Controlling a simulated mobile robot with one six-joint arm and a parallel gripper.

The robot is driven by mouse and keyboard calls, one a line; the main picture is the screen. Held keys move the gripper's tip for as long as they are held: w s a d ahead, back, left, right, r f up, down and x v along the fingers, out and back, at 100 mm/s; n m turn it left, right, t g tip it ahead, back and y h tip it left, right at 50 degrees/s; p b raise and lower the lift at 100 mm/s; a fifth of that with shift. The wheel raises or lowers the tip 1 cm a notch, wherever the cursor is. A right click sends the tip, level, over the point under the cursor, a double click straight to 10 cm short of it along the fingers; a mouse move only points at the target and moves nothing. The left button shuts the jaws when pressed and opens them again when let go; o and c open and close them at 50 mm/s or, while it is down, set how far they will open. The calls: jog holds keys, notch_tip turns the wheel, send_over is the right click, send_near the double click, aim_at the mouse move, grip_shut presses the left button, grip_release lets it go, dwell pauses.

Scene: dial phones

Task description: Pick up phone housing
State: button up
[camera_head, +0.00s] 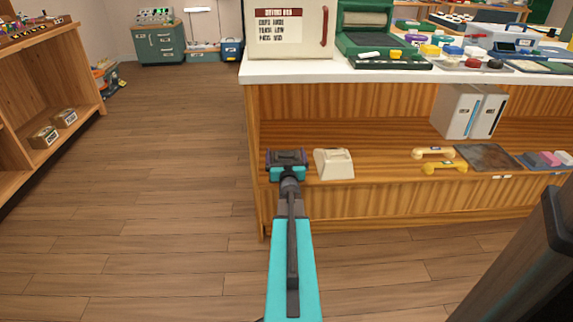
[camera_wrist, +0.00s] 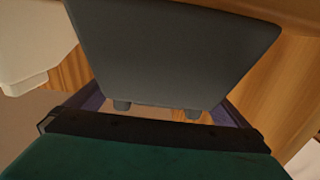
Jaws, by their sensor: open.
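A dark grey phone housing (camera_head: 287,154) sits on the wooden shelf near its left end, partly hidden by my gripper (camera_head: 287,163). In the wrist view the dark grey housing (camera_wrist: 175,50) fills the upper middle, with two small pegs at its lower edge. My gripper (camera_wrist: 165,110) is open, its purple fingers showing at the left and right of the housing's lower edge. I cannot tell if they touch it. A cream phone housing (camera_head: 334,164) stands just to the right on the shelf; it also shows in the wrist view (camera_wrist: 25,50) at the left edge.
The shelf (camera_head: 385,162) also holds two yellowish handsets (camera_head: 440,160), a dark plate (camera_head: 487,157) and pale binders (camera_head: 468,110). The white countertop (camera_head: 300,75) above carries a cream box and a green machine. Open floor (camera_head: 160,200) lies to the left.

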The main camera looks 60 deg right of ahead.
jog(key=shift+b+x, duration=0.45)
jog(key=shift+x, duration=1.05)
jog(key=c, duration=1.5)
jog(key=shift+r, duration=0.1)
jog(key=shift+r+p, duration=2.25)
jog(key=shift+r, duration=2.7)
jog(key=shift+s, duration=0.1)
